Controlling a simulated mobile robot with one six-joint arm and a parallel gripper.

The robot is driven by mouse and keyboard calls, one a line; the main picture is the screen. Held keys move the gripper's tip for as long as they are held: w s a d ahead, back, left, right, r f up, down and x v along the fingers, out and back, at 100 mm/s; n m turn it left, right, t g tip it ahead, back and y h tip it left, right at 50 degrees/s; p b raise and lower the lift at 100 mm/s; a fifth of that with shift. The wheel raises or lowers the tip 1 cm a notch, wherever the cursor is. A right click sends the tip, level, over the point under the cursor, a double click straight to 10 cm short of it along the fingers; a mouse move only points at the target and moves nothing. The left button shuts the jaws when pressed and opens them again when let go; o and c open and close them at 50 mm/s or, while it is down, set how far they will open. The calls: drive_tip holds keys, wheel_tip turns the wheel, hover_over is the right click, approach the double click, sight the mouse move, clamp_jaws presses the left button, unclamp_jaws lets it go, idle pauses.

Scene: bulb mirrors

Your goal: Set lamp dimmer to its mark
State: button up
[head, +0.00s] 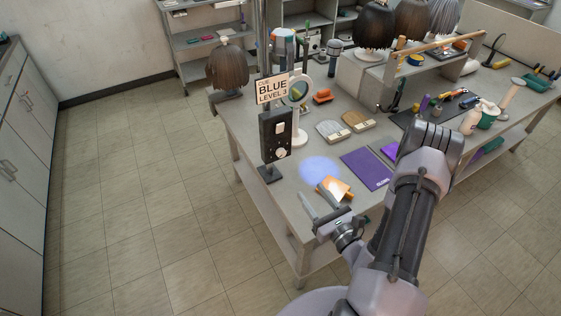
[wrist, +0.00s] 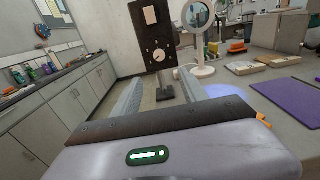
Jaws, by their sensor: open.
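The lamp dimmer is a black upright panel (head: 276,135) on a stand at the table's left edge. It has a pale switch plate (head: 279,128) above a round white knob (head: 280,153). In the wrist view the knob (wrist: 159,56) shows ahead, with small marks around it too small to read. A sign (head: 272,89) above the panel reads "CUE: BLUE LEVEL 3". A blue light pool (head: 320,169) lies on the tabletop. My gripper (head: 311,189) is open and empty, pointing at the panel and clear of it.
A round mirror on a white stand (head: 299,110) stands just right of the panel. Two brush-like blocks (head: 334,130), a purple mat (head: 367,169) and an orange-and-cream item (head: 338,187) lie on the table. Wig heads stand at the back. The floor at left is free.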

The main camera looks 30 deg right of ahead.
sight(282, 154)
drive_tip(key=w, duration=1.6)
drive_tip(key=shift+w+a, duration=0.25)
drive_tip(key=shift+a, duration=0.05)
drive_tip(key=shift+r, duration=0.1)
clamp_jaws()
